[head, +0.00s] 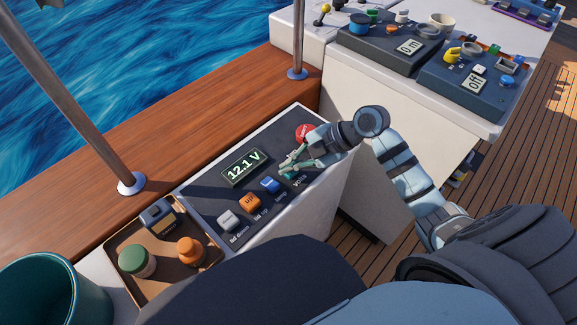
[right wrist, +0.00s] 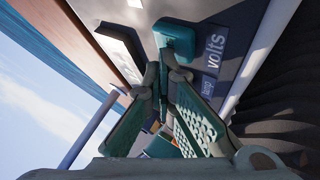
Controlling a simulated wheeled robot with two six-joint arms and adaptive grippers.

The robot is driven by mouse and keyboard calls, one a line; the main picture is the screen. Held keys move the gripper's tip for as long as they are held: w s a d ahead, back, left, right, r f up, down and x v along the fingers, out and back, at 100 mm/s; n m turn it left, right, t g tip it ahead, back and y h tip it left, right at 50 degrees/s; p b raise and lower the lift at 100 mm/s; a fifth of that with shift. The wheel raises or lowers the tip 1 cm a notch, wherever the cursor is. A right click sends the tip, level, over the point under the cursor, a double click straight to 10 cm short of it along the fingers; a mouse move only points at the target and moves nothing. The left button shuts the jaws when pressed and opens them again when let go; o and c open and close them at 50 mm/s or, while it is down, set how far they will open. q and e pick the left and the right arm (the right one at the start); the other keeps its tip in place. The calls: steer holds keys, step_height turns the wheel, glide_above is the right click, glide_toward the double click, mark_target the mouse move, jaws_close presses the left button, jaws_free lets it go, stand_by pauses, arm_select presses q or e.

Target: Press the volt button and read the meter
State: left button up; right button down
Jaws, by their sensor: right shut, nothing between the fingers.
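The volt meter (head: 244,168) on the dark sloped panel shows 12.1 V in lit green-white digits. The teal volts button (right wrist: 176,38) shows in the right wrist view beside the printed word volts (right wrist: 215,50). My right gripper (head: 287,168) is shut and empty, with its fingertips at the volts button and mostly hiding it in the head view. In the right wrist view its fingertips (right wrist: 164,72) are right at the button's edge; I cannot tell whether the button is pushed down. My left gripper is not in view.
The panel also holds a blue button (head: 270,184), an orange button (head: 250,203), a grey button (head: 228,220) and a red button (head: 304,132). A brown tray (head: 150,279) with small items and a teal bucket (head: 45,292) stand at the left. Instrument boxes (head: 395,45) sit at the back.

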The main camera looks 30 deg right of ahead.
steer(key=shift+r+p, duration=1.1)
steer(key=shift+r, duration=0.15)
step_height(320, 180, up, 5)
steer(key=p, duration=0.4)
